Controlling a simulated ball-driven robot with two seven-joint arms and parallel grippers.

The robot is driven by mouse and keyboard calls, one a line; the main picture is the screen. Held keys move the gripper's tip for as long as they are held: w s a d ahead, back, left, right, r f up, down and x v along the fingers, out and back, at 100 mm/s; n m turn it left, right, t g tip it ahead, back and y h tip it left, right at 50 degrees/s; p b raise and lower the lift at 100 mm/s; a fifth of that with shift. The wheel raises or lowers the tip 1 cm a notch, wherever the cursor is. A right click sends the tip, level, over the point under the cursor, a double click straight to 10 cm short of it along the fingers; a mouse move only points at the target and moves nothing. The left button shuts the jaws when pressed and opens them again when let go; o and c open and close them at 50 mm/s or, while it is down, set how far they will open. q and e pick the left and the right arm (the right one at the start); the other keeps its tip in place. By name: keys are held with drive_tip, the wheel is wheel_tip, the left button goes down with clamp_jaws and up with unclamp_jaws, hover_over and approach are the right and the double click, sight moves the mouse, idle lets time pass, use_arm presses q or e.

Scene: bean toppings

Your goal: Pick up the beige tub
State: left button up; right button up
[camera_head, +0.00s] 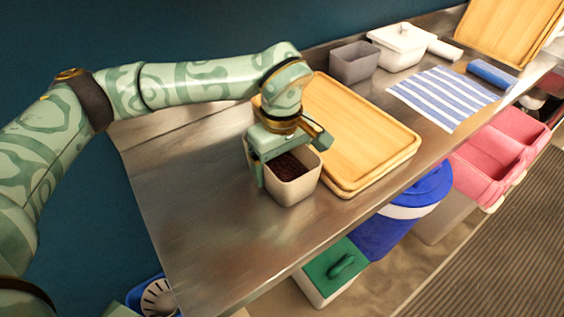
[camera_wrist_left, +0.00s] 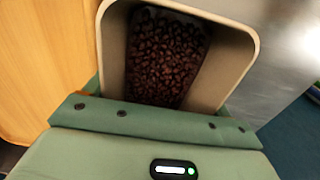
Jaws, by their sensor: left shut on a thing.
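The beige tub (camera_head: 294,188) stands on the metal counter near its front edge, just left of the wooden board. It is open at the top and holds dark red-brown beans (camera_head: 288,167). My left gripper (camera_head: 268,172) is at the tub from above, shut on its wall. In the left wrist view the tub's rim (camera_wrist_left: 246,72) and the beans (camera_wrist_left: 165,58) fill the upper middle, right beyond the green gripper body. The fingertips are mostly hidden there. I cannot tell whether the tub is clear of the counter. My right gripper is not in view.
A wooden board (camera_head: 362,135) lies close to the tub's right. Behind it are a grey tub (camera_head: 354,63), a white lidded container (camera_head: 398,46) and a striped cloth (camera_head: 443,98). Bins, one with a blue lid (camera_head: 425,187), stand below the front edge. The counter's left part (camera_head: 195,215) is clear.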

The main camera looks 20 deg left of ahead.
use_arm(q)
drive_tip(key=o, duration=1)
